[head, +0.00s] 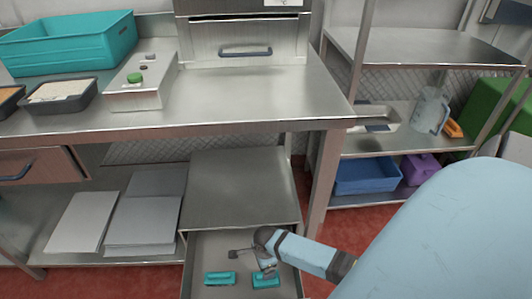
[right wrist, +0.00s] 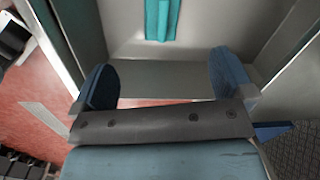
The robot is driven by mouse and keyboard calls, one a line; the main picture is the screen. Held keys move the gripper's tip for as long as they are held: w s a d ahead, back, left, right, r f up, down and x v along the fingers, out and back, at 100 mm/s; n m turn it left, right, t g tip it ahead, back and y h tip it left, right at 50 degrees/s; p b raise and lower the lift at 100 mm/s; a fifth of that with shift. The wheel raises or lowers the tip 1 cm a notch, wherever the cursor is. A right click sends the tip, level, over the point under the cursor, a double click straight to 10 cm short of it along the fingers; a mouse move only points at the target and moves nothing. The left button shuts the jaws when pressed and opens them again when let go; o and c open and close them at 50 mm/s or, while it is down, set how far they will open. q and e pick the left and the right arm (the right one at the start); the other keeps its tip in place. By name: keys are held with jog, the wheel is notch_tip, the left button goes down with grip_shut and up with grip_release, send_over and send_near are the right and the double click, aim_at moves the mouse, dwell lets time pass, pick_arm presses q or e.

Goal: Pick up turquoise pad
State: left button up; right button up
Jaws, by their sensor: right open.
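Two turquoise pads lie apart in the open drawer at the bottom of the head view, a left pad (head: 220,278) and a right pad (head: 265,281). One turquoise pad (right wrist: 160,20) shows at the top of the right wrist view, beyond the fingers. My right gripper (head: 252,262) reaches over the drawer from the right, close to the right pad. In the right wrist view my right gripper (right wrist: 163,78) is open, with nothing between its blue fingers. My left gripper is not in view.
The metal drawer (head: 200,252) has raised walls around the pads. A steel table (head: 230,105) stands above and behind it, with a table leg (head: 322,185) to the right. A turquoise crate (head: 70,45) sits on the table. A blue bin (head: 367,176) stands on the right shelf.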

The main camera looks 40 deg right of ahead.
jog(key=f+m+b, duration=0.1)
jog(key=f+b, duration=0.1)
jog(key=f, duration=0.2)
jog(key=d+f+m+b, duration=0.1)
jog(key=f+b, duration=0.1)
jog(key=f, duration=0.2)
jog(key=f+g+b, duration=0.1)
jog(key=f+b, duration=0.1)
jog(key=f, duration=0.2)
jog(key=shift+w+d+m+b, duration=0.3)
jog(key=shift+w+d+m, duration=0.1)
jog(key=shift+f+b, duration=0.35)
jog(key=shift+f, duration=0.05)
jog(key=f+b, duration=0.3)
jog(key=shift+s+f, duration=0.2)
jog(key=shift+f, duration=0.45)
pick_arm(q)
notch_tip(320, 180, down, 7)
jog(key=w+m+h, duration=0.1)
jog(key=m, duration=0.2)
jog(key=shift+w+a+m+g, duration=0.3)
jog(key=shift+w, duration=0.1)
pick_arm(e)
jog(key=c, duration=1.1)
